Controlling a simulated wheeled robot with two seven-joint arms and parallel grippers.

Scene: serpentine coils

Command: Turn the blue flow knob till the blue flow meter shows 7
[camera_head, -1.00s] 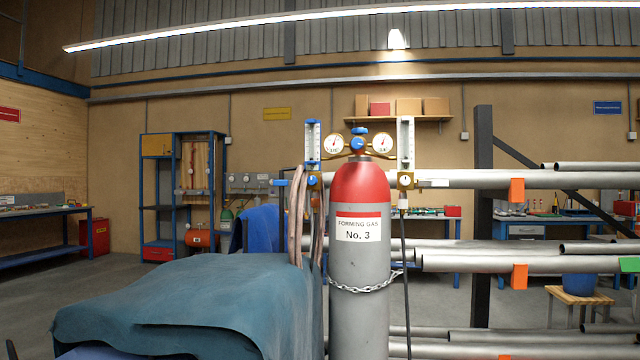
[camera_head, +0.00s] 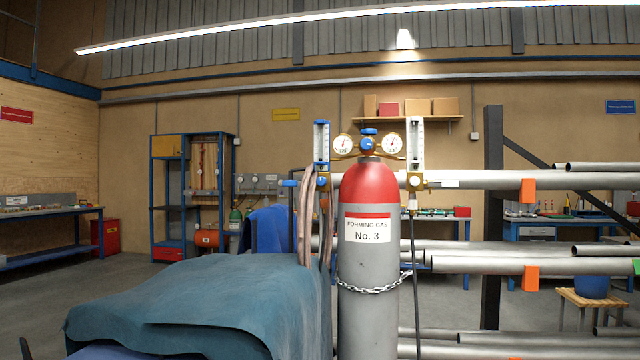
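The blue flow meter (camera_head: 321,142) is an upright tube with blue ends, left of the two round gauges on the gas cylinder. Its reading is too small to make out. The blue flow knob (camera_head: 321,182) sits at the foot of that meter. The cylinder (camera_head: 368,250) is grey with a red shoulder and a label reading "FORMING GAS No. 3". A second flow meter (camera_head: 415,145) with white and brass parts stands right of the gauges. Neither of my grippers shows in the head view.
Brownish hoses (camera_head: 306,225) hang below the blue meter. A chain (camera_head: 373,289) rings the cylinder. Grey pipes (camera_head: 480,180) lie on a rack behind and to the right.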

